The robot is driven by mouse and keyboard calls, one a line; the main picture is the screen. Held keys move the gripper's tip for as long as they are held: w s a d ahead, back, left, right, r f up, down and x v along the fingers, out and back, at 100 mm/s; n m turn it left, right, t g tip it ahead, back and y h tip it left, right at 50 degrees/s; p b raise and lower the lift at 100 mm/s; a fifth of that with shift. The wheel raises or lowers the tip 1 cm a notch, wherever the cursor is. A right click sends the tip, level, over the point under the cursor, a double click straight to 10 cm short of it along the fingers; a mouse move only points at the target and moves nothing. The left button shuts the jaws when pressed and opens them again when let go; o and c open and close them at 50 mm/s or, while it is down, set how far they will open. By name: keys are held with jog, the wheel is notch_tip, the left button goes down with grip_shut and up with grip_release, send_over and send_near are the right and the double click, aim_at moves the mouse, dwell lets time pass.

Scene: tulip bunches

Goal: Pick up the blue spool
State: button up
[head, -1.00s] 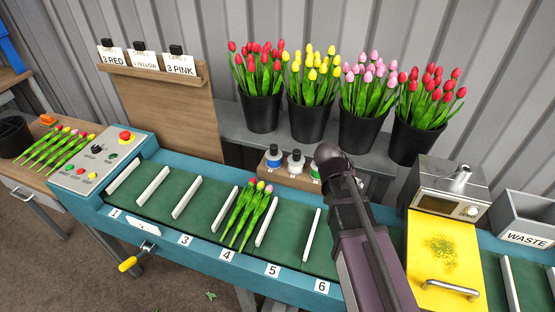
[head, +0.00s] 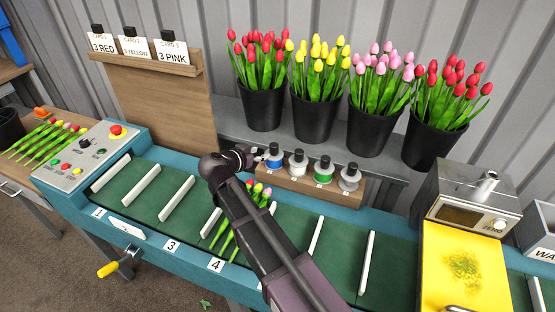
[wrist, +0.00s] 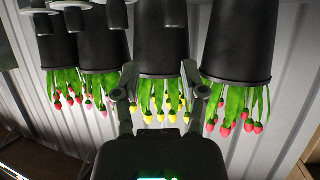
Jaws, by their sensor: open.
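The blue spool (head: 273,156) stands at the left end of a row in a wooden rack behind the conveyor, with a black knob on top. My gripper (head: 246,155) is just left of it in the head view, pointing toward it; whether they touch cannot be told. In the wrist view, my gripper (wrist: 160,75) is open with its two fingers apart and nothing between them. That view is upside down, and parts of the spools show at its top edge, where I cannot tell the blue one.
White (head: 297,162), green (head: 323,171) and grey (head: 349,178) spools share the wooden rack (head: 310,190). Black buckets (head: 263,108) of tulips stand behind. A tulip bunch (head: 229,235) lies on the green conveyor (head: 185,207) below my arm. A yellow-topped scale (head: 445,240) is right.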

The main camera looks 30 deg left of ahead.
aim_at(274, 145)
jog(key=shift+s+a, duration=0.3)
jog(key=shift+a, duration=0.5)
jog(key=shift+w, duration=0.1)
jog(key=b+x, duration=0.3)
jog(key=x, duration=0.4)
jog(key=shift+w+f, duration=0.1)
jog(key=shift+w, duration=0.6)
jog(key=shift+b+x, duration=1.1)
jog(key=shift+x, duration=1.6)
jog(key=shift+a, duration=0.1)
